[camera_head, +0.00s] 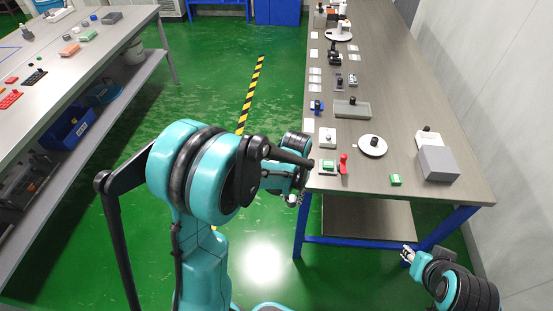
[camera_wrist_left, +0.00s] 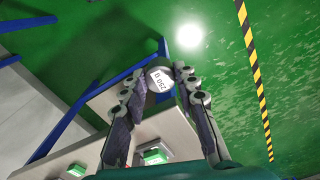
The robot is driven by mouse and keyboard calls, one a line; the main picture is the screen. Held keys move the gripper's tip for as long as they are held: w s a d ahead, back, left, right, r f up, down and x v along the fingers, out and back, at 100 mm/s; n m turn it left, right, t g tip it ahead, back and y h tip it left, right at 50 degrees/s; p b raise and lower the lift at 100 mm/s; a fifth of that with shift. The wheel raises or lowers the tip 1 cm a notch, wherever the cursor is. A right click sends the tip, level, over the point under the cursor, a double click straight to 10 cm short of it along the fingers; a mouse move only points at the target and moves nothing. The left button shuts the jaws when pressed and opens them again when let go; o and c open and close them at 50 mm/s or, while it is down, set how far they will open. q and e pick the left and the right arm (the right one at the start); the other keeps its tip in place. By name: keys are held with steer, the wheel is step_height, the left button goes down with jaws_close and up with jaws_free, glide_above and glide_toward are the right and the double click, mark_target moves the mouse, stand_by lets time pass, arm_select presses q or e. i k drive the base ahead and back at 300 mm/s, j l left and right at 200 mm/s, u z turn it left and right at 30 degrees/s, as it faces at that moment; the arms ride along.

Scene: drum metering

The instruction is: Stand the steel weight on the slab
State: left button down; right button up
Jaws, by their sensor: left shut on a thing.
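The steel weight (camera_wrist_left: 159,80), a round piece with a pale face marked 250 g, is between the fingers of my left gripper (camera_wrist_left: 158,86) in the left wrist view. The gripper is shut on it. In the head view my left gripper (camera_head: 291,198) is beside the near left corner of the right-hand table, out over the green floor. The weight is too small to make out clearly there. My right gripper (camera_head: 408,254) is low in front of the table, and its jaw opening is too small to read. I cannot tell which flat piece on the table is the slab.
The right-hand table (camera_head: 455,190) holds a green block on a pale base (camera_head: 328,166), a red item (camera_head: 343,163), a round white plate (camera_head: 372,146), a grey tray (camera_head: 352,109), a loose green block (camera_head: 396,180) and a grey box (camera_head: 438,163). Its front strip is mostly clear.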

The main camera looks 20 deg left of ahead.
mark_target(328, 164)
steer(key=i+l+u, duration=0.15)
steer(key=u, duration=0.3)
steer(key=i+l+u, duration=0.15)
steer(key=u, duration=0.3)
steer(key=i+l+u, duration=0.1)
steer(key=l+u, duration=0.15)
steer(key=u, duration=0.2)
steer(key=i+l+u, duration=0.1)
steer(key=l+u, duration=0.2)
steer(key=u, duration=0.15)
